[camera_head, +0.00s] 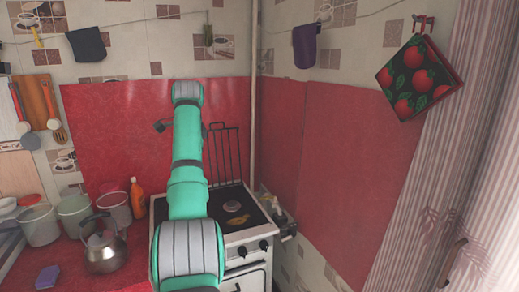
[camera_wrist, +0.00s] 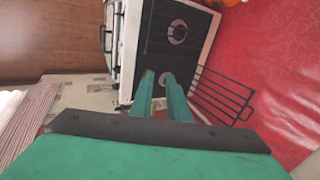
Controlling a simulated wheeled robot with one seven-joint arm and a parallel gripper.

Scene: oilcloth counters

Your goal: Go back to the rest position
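My arm (camera_head: 188,190) reaches up and forward over the stove in the head view. My gripper (camera_wrist: 158,78) shows in the wrist view as two green fingers with a gap between them, with nothing held. It is above the black stove top (camera_wrist: 165,55), apart from it as far as I can tell. In the head view the gripper is hidden behind my arm. The white stove (camera_head: 250,245) stands against the red wall, with a yellow-brown item (camera_head: 238,220) on its top.
A metal kettle (camera_head: 103,250), several buckets (camera_head: 74,212) and an orange bottle (camera_head: 138,198) stand on the red counter left of the stove. A black rack (camera_head: 225,150) rises behind the stove. A pipe (camera_head: 253,100) runs up the corner. A curtain (camera_head: 430,200) hangs right.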

